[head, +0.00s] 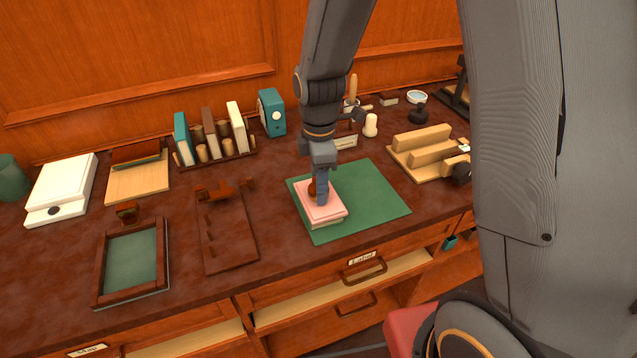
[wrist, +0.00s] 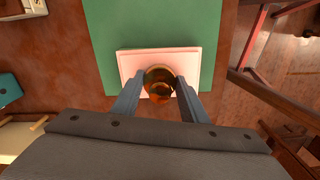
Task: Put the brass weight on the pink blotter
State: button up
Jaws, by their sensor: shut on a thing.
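The pink blotter (head: 332,213) is a pale pink block on the green mat (head: 376,197). In the wrist view the blotter (wrist: 196,61) lies under my gripper, with the green mat (wrist: 105,22) around it. My gripper (head: 320,196) points down over the blotter. In the wrist view its fingers (wrist: 158,88) are shut on the brass weight (wrist: 159,78), a round, shiny brown-gold thing. The weight also shows in the head view (head: 312,188), partly hidden by a finger. It is at the blotter's top; I cannot tell whether it touches it.
A dark wooden rack (head: 226,235) lies left of the mat, and a framed green tray (head: 132,260) further left. Books in a holder (head: 215,160) and a teal box (head: 271,112) stand behind. A stepped wooden block (head: 426,150) is at the right. Drawers (head: 345,290) below stand open.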

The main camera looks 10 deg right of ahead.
jog(key=o, duration=1.4)
jog(key=shift+f, duration=0.1)
notch_tip(320, 180, up, 12)
jog(key=b, duration=0.2)
jog(key=shift+b, duration=0.35)
jog(key=s+d+f+m, duration=0.3)
jog(key=s+d+m, duration=0.1)
jog(key=m, duration=0.5)
jog(key=s+d+f+m+t, duration=0.1)
jog(key=s+d+f+m, duration=0.2)
jog(key=m, duration=0.6)
jog(key=shift+s+d+f, duration=0.4)
jog(key=shift+s+d, duration=0.75)
jog(key=shift+s, duration=0.4)
